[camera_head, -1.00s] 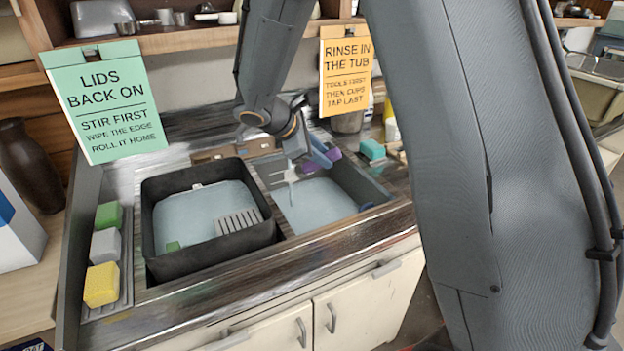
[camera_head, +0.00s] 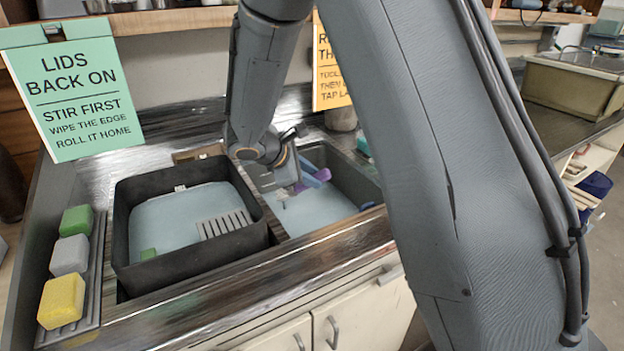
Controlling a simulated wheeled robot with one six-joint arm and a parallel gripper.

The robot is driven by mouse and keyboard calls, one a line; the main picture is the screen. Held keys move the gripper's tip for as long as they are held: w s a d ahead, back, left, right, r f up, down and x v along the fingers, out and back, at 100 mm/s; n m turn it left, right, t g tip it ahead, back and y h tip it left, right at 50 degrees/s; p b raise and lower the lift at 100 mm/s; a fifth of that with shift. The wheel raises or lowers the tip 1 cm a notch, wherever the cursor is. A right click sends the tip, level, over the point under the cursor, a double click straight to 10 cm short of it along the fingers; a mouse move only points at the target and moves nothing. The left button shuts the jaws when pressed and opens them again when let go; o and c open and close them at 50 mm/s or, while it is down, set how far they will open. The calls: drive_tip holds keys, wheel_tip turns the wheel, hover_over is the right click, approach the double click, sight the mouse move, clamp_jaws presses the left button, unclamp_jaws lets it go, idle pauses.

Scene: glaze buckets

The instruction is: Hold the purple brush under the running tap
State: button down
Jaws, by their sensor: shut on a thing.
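My gripper (camera_head: 286,186) is at the right-hand basin, low over the pale water, with its fingers small and partly hidden by its own body. Purple parts of the brush (camera_head: 323,175) show right beside the fingers, with a blue bar between them. My gripper is shut on the purple brush, though the grip itself is hard to make out. The right-hand basin (camera_head: 368,185) is grey and holds pale blue water (camera_head: 318,209). I cannot clearly make out the tap or a stream of water; my arm covers part of that area.
A black tub (camera_head: 190,258) of pale water with a slotted grey piece stands left of the basin. Green, grey and yellow sponges (camera_head: 62,300) lie in a tray at the left. A green sign (camera_head: 75,98) and an orange sign (camera_head: 328,75) hang behind.

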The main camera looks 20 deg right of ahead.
drive_tip(key=w+d+f+b, duration=0.1)
drive_tip(key=w, duration=0.5)
drive_tip(key=w+d+f+b, duration=0.1)
drive_tip(key=w+b, duration=0.1)
drive_tip(key=w, duration=0.4)
drive_tip(key=shift+w+d+f, duration=0.25)
drive_tip(key=shift+d+f, duration=0.05)
drive_tip(key=shift+d, duration=0.25)
idle(0.6)
drive_tip(key=shift+s+d, duration=0.1)
drive_tip(key=shift+d, duration=0.3)
drive_tip(key=shift+s, duration=0.1)
drive_tip(key=shift+s+a+p, duration=0.1)
drive_tip(key=shift+s+a, duration=0.2)
drive_tip(key=shift+s, duration=1)
drive_tip(key=shift+s+a+p, duration=0.15)
drive_tip(key=shift+s+a, duration=0.15)
drive_tip(key=shift+s, duration=0.95)
drive_tip(key=shift+s+a+p, duration=0.1)
drive_tip(key=shift+s+a, duration=0.2)
drive_tip(key=shift+s, duration=1)
drive_tip(key=shift+r, duration=0.1)
drive_tip(key=shift+s+a+r+p, duration=0.25)
drive_tip(key=shift+s+r+p, duration=0.45)
drive_tip(key=shift+s+r, duration=0.4)
drive_tip(key=shift+s+a+r+p, duration=0.25)
drive_tip(key=shift+s+r+p, duration=0.5)
drive_tip(key=shift+s, duration=0.6)
drive_tip(key=shift+r, duration=0.1)
